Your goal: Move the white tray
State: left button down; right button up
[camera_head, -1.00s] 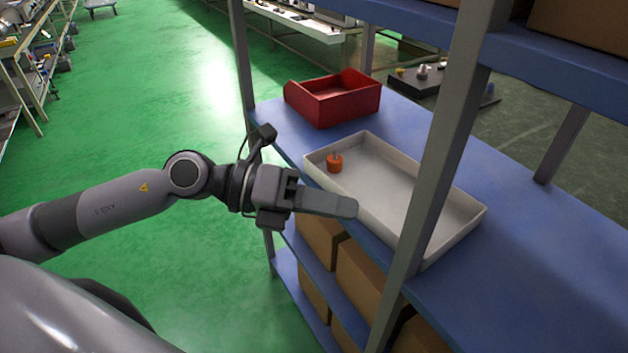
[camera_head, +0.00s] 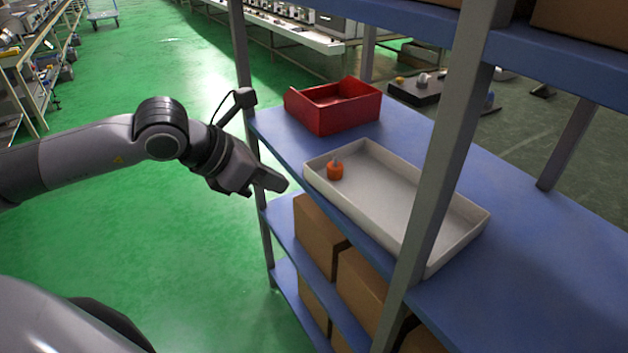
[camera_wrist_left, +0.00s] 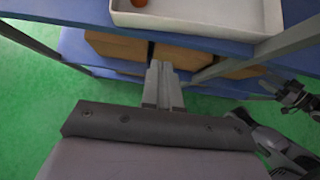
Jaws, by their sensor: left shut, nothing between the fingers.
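The white tray (camera_head: 385,190) lies on the blue shelf behind a grey upright post that hides part of its right end. An orange piece (camera_head: 335,171) stands inside it, near its left end. My left gripper (camera_head: 283,184) is shut and empty, just left of the tray's left end and apart from it. In the left wrist view, the shut fingers (camera_wrist_left: 160,70) point toward the shelf, and the tray (camera_wrist_left: 200,14) shows at the top. My right gripper is not in the head view; a dark gripper (camera_wrist_left: 290,93) at the right edge of the left wrist view seems to be it.
A red bin (camera_head: 335,106) stands on the blue shelf (camera_head: 540,265) behind the tray. A grey post (camera_head: 440,165) rises in front of the tray. Cardboard boxes (camera_head: 320,235) fill the lower shelf. The shelf right of the tray is clear, and green floor is open at left.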

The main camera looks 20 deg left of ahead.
aim_at(327, 190)
pick_arm(q)
jog(key=shift+w+d+f+p, duration=0.25)
jog(key=shift+w+d+f, duration=0.45)
jog(key=shift+w, duration=0.4)
jog(key=shift+w+d+f+p, duration=0.25)
jog(key=shift+w+d+f, duration=0.45)
jog(key=shift+w, duration=0.45)
jog(key=shift+w+d+f+p, duration=0.25)
jog(key=shift+w+d+f, duration=0.45)
jog(key=shift+w, duration=0.4)
pick_arm(e)
jog(key=shift+s+d+r, duration=0.15)
jog(key=shift+d+r, duration=0.15)
jog(key=shift+r, duration=0.05)
pick_arm(q)
jog(key=shift+r, duration=0.1)
